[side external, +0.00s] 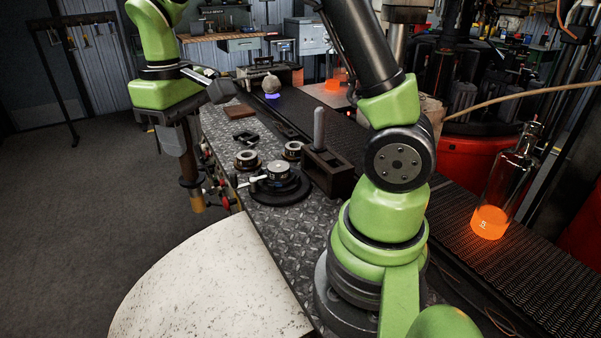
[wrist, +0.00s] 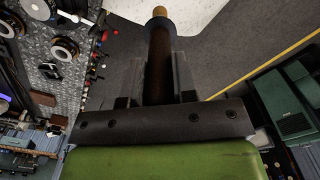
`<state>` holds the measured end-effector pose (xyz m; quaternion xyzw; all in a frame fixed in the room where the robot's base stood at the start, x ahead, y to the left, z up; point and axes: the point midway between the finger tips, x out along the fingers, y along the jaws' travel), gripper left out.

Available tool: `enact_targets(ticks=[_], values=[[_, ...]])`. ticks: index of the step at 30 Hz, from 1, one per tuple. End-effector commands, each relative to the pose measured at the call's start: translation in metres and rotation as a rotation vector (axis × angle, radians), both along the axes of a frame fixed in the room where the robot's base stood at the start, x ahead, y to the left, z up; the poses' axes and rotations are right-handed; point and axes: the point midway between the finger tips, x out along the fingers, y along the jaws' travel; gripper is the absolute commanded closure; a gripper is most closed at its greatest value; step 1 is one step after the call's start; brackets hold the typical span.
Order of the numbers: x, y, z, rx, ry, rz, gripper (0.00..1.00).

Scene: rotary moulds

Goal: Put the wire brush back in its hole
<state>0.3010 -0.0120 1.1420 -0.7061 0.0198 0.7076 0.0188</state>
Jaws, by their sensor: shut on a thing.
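My gripper (side external: 186,150) hangs at the left in the side external view, past the left edge of the metal bench. It is shut on the wire brush (side external: 189,172), a dark shaft with a tan tip pointing down. In the wrist view the brush (wrist: 160,55) lies between the two fingers (wrist: 158,85), its tan end at the top. A dark block (side external: 330,172) stands on the bench right of my gripper, apart from the brush. A grey rod stands upright in the block. I cannot clearly see an empty hole in its top.
A round black mould base (side external: 280,190) with a handled part and several small ring parts (side external: 247,159) lie on the bench between my gripper and the block. Knobs line the bench's left edge. A conveyor (side external: 480,240) on the right carries a glowing bottle (side external: 492,215). A pale round table (side external: 205,285) is in front.

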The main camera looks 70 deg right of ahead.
Motion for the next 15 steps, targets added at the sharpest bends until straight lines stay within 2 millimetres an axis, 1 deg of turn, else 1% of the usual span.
enact_targets(ticks=[5,6,8,9,11,12,14,15], values=[[-0.009,-0.06,0.004,-0.001,-0.002,-0.263,1.0],[-0.014,-0.078,0.005,-0.001,-0.002,-0.343,1.0],[-0.024,-0.104,0.007,-0.001,-0.003,-0.467,1.0],[-0.032,-0.121,0.008,-0.001,-0.003,-0.55,1.0],[-0.046,-0.144,0.01,-0.002,-0.003,-0.674,1.0],[-0.057,-0.16,0.011,-0.002,-0.003,-0.755,1.0],[-0.074,-0.181,0.013,-0.002,-0.004,-0.878,1.0],[-0.086,-0.194,0.014,-0.002,-0.004,-0.958,1.0]])
